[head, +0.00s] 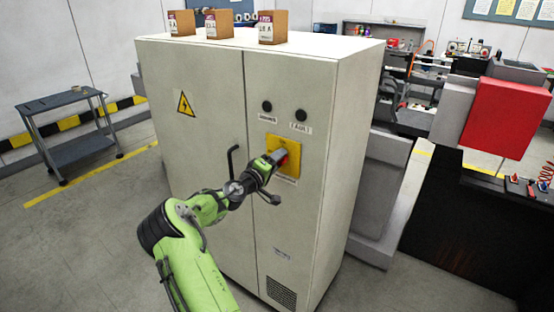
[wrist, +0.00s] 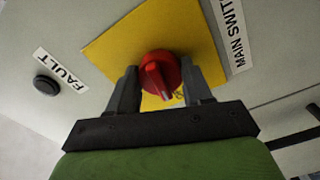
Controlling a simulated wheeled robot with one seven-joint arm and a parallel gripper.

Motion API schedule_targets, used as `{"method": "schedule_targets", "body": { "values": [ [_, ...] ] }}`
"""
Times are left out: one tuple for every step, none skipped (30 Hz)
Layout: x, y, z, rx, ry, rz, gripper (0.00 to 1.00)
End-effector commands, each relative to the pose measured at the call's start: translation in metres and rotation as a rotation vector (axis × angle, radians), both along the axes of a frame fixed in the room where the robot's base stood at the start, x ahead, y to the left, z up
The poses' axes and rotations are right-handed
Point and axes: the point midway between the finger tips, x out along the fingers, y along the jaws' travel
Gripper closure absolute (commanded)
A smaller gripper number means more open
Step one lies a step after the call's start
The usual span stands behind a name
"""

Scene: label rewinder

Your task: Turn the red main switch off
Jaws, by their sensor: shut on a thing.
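The red main switch (wrist: 158,72) is a round rotary knob with a raised grip bar, set on a yellow plate (wrist: 110,48) on the cabinet's right door. In the wrist view a label reading "MAIN SWIT" (wrist: 236,35) is beside the plate. My gripper (wrist: 162,80) has its two dark fingers on either side of the knob and is shut on it. In the head view my gripper (head: 277,158) is at the yellow plate (head: 291,149) and hides most of the red knob.
The tall cabinet (head: 205,85) has a black door handle (head: 232,160) just left of my gripper. Two dark round lamps (head: 267,106) sit above the plate. Several boxes (head: 272,27) stand on top. A grey cart (head: 68,140) is at left; a red-fronted machine (head: 505,118) is at right.

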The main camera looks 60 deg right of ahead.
Motion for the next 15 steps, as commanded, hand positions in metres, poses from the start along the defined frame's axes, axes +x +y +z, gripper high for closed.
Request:
{"method": "schedule_targets", "body": {
  "values": [
    [0.0006,0.0004,-0.0001,0.007,0.026,0.0,0.81],
    [0.0005,0.0004,0.0,0.01,0.042,0.001,0.81],
    [0.0006,0.0004,0.0,0.012,0.059,0.001,0.81],
    [0.0006,0.0004,0.0001,0.014,0.072,0.001,0.81],
    [0.0006,0.0004,0.0,0.016,0.083,0.001,0.81],
    [0.0007,0.0004,-0.0001,0.018,0.096,0.001,0.81],
    [0.0008,0.0005,-0.0001,0.02,0.105,0.001,0.81],
    [0.0008,0.0005,-0.0003,0.021,0.114,0.002,0.81],
    [0.0009,0.0005,-0.0004,0.022,0.123,0.002,0.81],
    [0.0009,0.0005,-0.0004,0.023,0.129,0.002,0.81],
    [0.0009,0.0005,-0.0005,0.024,0.134,0.002,0.81],
    [0.001,0.0005,-0.0006,0.025,0.139,0.002,0.81],
    [0.0009,0.0005,-0.0008,0.025,0.142,0.002,0.81],
    [0.0009,0.0005,-0.0009,0.026,0.145,0.002,0.81],
    [0.001,0.0005,-0.0009,0.026,0.148,0.002,0.81]
  ]
}}
